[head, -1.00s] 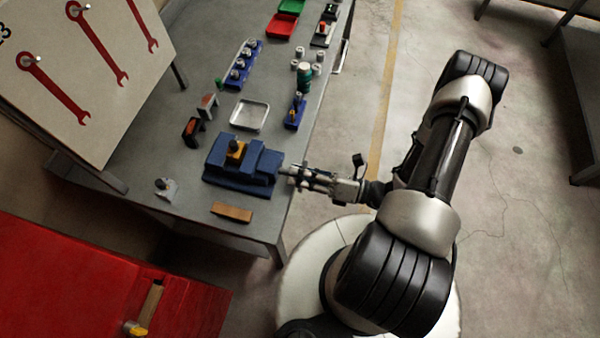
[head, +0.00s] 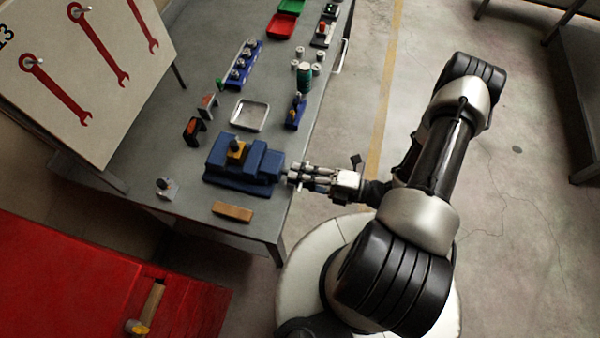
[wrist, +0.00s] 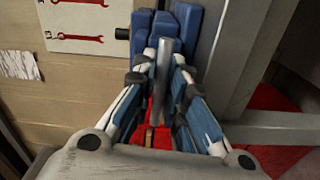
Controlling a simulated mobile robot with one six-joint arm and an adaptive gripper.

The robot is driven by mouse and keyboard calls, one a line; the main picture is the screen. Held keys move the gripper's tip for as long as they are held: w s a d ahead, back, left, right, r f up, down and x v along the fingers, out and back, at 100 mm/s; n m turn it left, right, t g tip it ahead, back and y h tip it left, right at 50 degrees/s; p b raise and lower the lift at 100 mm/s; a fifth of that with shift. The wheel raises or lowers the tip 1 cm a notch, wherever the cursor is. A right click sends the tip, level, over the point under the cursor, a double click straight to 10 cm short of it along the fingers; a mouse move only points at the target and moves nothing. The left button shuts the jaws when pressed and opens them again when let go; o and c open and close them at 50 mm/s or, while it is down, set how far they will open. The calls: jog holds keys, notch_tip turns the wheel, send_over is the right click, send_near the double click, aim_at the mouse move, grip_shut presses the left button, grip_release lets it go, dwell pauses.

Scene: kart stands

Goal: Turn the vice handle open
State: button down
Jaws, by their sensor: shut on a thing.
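The blue vice (head: 233,172) stands near the front edge of the grey workbench, with an orange and dark piece (head: 237,150) held in its top. It also shows in the wrist view (wrist: 183,25), beyond the fingers. My gripper (head: 294,174) is at the right end of the vice, just past the bench edge. In the wrist view the grey bar of the vice handle (wrist: 162,75) runs lengthwise between the two fingers of my gripper (wrist: 164,62). The fingers are shut on it. The vice screw behind the handle is hidden.
On the workbench (head: 130,168), a wooden block (head: 232,212) lies in front of the vice and a metal tray (head: 249,115) behind it. A small grey bracket (head: 166,188) stands to the left. A red surface (head: 80,280) is at lower left.

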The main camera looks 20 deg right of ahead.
jog(key=shift+m, duration=0.6)
jog(key=c, duration=1.5)
grip_release()
jog(key=shift+s+d, duration=0.3)
jog(key=shift+d, duration=0.2)
jog(key=v, duration=1.1)
jog(key=shift+s+a, duration=0.1)
jog(key=shift+r, duration=0.15)
